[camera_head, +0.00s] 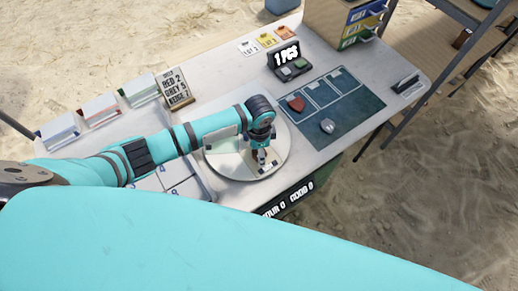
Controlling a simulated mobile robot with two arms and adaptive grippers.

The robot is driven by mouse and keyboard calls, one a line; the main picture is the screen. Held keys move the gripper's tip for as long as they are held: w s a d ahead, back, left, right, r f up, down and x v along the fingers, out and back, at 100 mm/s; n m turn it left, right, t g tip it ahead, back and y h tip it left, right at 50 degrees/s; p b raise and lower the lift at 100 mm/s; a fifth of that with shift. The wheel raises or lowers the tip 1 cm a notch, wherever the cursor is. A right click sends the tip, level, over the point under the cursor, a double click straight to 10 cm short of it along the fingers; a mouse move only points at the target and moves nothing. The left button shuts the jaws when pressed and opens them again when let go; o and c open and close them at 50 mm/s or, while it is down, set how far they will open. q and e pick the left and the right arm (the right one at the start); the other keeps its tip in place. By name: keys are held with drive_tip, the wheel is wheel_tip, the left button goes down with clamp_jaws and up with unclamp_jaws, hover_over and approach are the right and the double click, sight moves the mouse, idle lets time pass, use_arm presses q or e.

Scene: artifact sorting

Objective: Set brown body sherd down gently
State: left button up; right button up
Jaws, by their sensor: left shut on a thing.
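My left gripper (263,162) points down over the round white plate (228,168) at the table's front middle. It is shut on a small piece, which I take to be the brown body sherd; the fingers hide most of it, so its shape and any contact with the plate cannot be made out. A reddish-brown sherd (296,103) and a grey sherd (327,126) lie apart on the dark mat (352,112) to the right. My right gripper is not in view.
A lettered board (176,91) and several white bins (99,108) stand at the left. A drawer box (338,22) is at the back right.

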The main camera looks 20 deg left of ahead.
use_arm(q)
drive_tip(key=shift+f, duration=0.2)
drive_tip(key=o, duration=0.8)
drive_tip(key=shift+c, duration=0.2)
wheel_tip(320, 180, up, 12)
drive_tip(key=shift+r+b, duration=0.2)
drive_tip(key=shift+b, duration=0.15)
drive_tip(key=shift+f, duration=0.1)
